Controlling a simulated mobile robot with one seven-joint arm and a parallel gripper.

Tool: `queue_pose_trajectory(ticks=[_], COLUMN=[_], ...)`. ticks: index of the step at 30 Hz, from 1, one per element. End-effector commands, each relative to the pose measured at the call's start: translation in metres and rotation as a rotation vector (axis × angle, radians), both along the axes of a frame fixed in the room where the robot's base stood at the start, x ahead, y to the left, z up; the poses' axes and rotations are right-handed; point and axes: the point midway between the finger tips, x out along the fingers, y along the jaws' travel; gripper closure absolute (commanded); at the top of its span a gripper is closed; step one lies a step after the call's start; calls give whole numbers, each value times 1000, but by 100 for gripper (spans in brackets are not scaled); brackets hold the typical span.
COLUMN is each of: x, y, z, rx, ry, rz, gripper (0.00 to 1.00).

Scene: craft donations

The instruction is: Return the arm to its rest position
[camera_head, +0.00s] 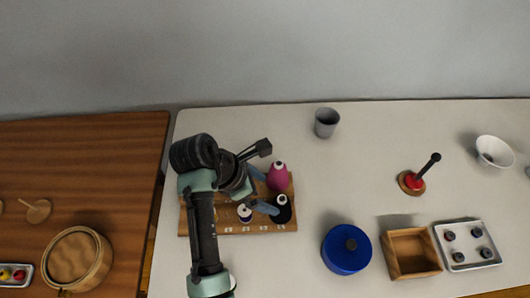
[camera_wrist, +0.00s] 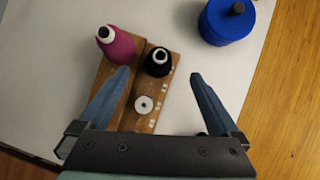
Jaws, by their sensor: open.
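My gripper (camera_head: 266,192) is open over a wooden spool board (camera_head: 285,227), its two blue fingers apart. In the wrist view my gripper (camera_wrist: 160,76) has nothing between its fingertips. The magenta cone spool (camera_head: 277,177) stands upright at the board's right, and also shows left of the fingers in the wrist view (camera_wrist: 117,45). The black spool (camera_head: 281,210) stands in front of it; in the wrist view it is just beyond the fingertips (camera_wrist: 157,62). A small white-topped spool (camera_head: 244,213) is on the board beside the arm. My arm hides part of the board.
The grey cup (camera_head: 326,122) stands behind on the white table. To the right are a blue round pot (camera_head: 346,250), wooden box (camera_head: 392,262), tray of small spools (camera_head: 444,263), red-based stand (camera_head: 412,183) and white bowl (camera_head: 494,152). A brown table (camera_head: 120,150) with a round basket (camera_head: 104,258) is left.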

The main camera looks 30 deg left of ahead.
Motion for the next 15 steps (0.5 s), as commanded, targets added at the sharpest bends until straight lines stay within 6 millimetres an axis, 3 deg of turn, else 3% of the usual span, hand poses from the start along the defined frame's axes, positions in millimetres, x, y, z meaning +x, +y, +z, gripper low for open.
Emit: queue_pose_trajectory(ticks=[10,13,15], x=[0,16,39], y=[2,3,5], z=[6,21,44], rx=[9,89,212], ry=[-9,-84,-191], rz=[-6,-62,-145], gripper=[2,2,2])
